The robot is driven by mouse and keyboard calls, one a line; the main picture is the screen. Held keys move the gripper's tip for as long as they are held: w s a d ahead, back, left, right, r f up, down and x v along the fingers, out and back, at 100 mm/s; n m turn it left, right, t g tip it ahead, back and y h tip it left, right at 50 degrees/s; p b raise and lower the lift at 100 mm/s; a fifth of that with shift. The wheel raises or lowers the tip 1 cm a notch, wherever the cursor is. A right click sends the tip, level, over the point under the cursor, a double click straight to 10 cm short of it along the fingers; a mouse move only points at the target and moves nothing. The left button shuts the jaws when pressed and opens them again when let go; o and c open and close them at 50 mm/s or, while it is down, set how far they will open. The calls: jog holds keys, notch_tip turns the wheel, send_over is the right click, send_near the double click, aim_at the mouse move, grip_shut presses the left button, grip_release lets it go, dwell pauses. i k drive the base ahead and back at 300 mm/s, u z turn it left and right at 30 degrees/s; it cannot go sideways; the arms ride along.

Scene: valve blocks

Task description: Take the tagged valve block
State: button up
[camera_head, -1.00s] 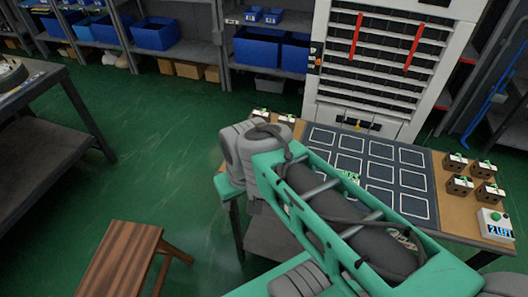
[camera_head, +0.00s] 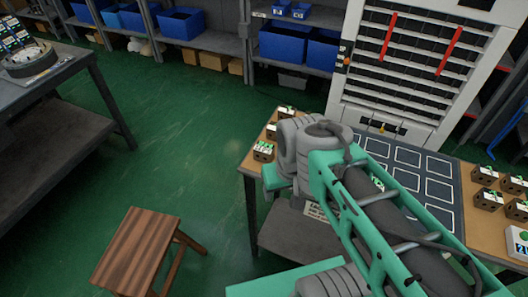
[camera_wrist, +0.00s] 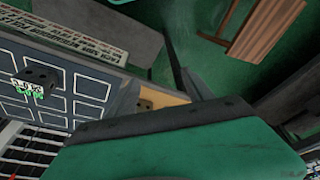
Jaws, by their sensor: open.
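A dark valve block (camera_wrist: 42,75) with white and green marking beside it stands on the panelled dark mat (camera_wrist: 87,114), at the left of the wrist view. In the head view my arm covers most of it; only a green-and-white bit (camera_head: 377,183) shows on the mat (camera_head: 438,190).
Several valve blocks (camera_head: 489,198) stand on the table's right side, others (camera_head: 264,151) on its left. A white box (camera_head: 518,240) sits at the right edge. A stool (camera_head: 137,245) stands on the floor at left. A tall cabinet (camera_head: 425,60) backs the table. Open green floor lies left.

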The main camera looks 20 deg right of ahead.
aim_at(263, 152)
jog(key=u, duration=0.5)
jog(key=k, duration=0.6)
jog(key=u, duration=0.85)
jog(key=i, duration=1.15)
jog(key=z, duration=0.9)
